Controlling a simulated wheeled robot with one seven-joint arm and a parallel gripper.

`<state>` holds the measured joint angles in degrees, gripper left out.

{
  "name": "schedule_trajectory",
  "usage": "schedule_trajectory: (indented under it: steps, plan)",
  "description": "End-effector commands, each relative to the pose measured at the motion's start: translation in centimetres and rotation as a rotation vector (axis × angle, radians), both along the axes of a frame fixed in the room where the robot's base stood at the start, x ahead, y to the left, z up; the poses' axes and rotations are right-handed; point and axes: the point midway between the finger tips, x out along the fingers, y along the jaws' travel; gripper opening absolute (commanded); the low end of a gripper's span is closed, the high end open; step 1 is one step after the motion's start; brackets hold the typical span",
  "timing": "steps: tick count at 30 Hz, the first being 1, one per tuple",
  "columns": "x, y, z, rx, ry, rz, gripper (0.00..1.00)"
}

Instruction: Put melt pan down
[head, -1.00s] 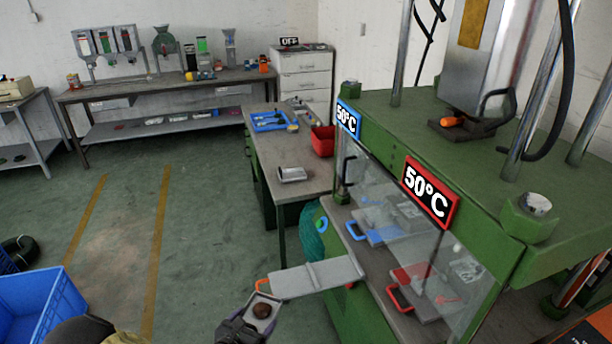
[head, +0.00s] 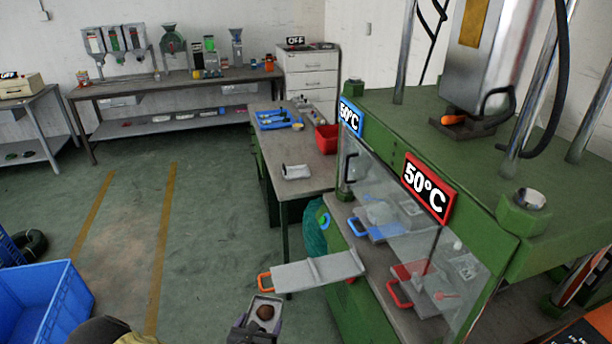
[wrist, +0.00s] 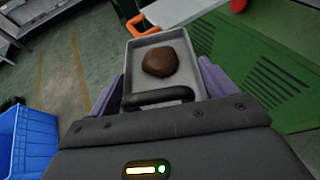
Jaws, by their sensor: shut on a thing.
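The melt pan (wrist: 184,86) is a small grey rectangular tray with a dark handle, holding a brown lump (wrist: 161,62). In the head view the pan (head: 276,302) is at the bottom centre with the lump (head: 265,312) in it. My gripper (wrist: 158,97) is shut on the pan's handle and holds the pan in the air above the floor. The pan is just in front of and below a grey shelf-like plate (head: 310,272) with an orange handle, which sticks out from the green press. I cannot tell the exact gap between them.
The green press (head: 455,140) with a glass door stands at the right. A side table (head: 292,190) holds a red bin (head: 327,138) and a blue tray (head: 275,119). A blue crate (head: 45,300) is on the floor at left. Open floor lies between.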

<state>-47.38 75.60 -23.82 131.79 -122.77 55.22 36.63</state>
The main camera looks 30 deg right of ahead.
Motion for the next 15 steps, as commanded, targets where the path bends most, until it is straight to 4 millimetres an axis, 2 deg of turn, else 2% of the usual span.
schedule_trajectory:
  steps: [10, 15]
  plan:
    - [-0.2, 0.0, -4.5, -0.001, 0.008, 0.366, 0.56]
    - [0.0, 0.2, -6.1, -0.001, 0.003, 0.515, 0.56]
